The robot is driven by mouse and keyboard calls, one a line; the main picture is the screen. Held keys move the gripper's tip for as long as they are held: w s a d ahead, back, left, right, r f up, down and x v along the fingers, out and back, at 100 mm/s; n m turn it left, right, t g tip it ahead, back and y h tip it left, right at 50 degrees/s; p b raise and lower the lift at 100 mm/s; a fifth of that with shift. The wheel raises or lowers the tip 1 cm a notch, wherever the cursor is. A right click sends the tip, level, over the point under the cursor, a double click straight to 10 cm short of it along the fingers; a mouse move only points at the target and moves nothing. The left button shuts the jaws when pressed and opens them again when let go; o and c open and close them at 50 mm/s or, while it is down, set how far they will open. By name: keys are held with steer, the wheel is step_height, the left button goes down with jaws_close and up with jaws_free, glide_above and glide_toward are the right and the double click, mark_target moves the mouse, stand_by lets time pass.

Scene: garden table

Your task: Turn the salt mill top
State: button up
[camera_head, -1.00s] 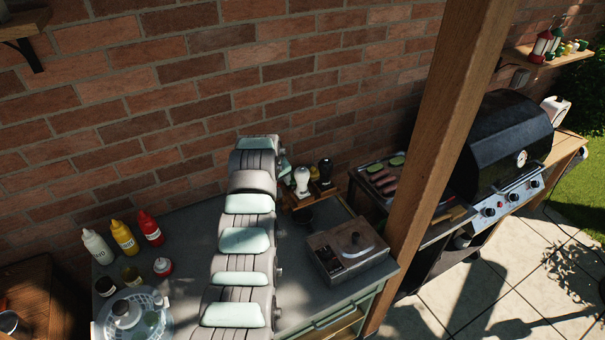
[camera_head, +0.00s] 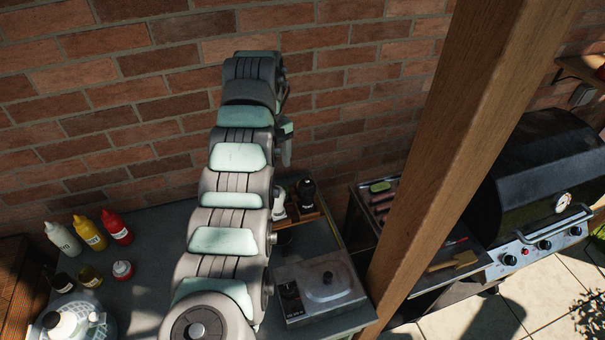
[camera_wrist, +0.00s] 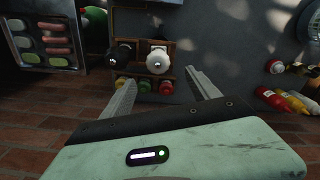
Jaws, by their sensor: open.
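The white mill (camera_head: 278,203), which I take to be the salt mill, stands beside the dark mill (camera_head: 307,191) in a wooden rack at the back of the table, partly hidden by my arm. In the wrist view the round white top (camera_wrist: 158,62) and the dark top (camera_wrist: 122,53) show side by side in the rack. My gripper (camera_wrist: 163,80) is open, its two fingers spread and empty. It is above the rack, apart from both mills. In the head view only a pale part of the gripper (camera_head: 287,150) shows beside my arm.
Squeeze bottles (camera_head: 90,232) stand at left. The brick wall (camera_head: 150,120) is close behind; a wooden post (camera_head: 440,150) rises at right.

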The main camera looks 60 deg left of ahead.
mark_target(276, 190)
steer(key=shift+w+a+f, duration=0.1)
steer(key=shift+w+f, duration=0.25)
steer(key=shift+w, duration=0.1)
steer(key=f+p, duration=0.2)
steer(key=f, duration=0.8)
steer(key=shift+s+f+p, duration=0.15)
steer(key=shift+s+p, duration=0.05)
steer(key=shift+p, duration=0.1)
steer(key=shift+c, duration=0.3)
steer(key=c, duration=1.3)
steer(key=shift+w+n, duration=0.1)
steer(key=shift+n, duration=0.3)
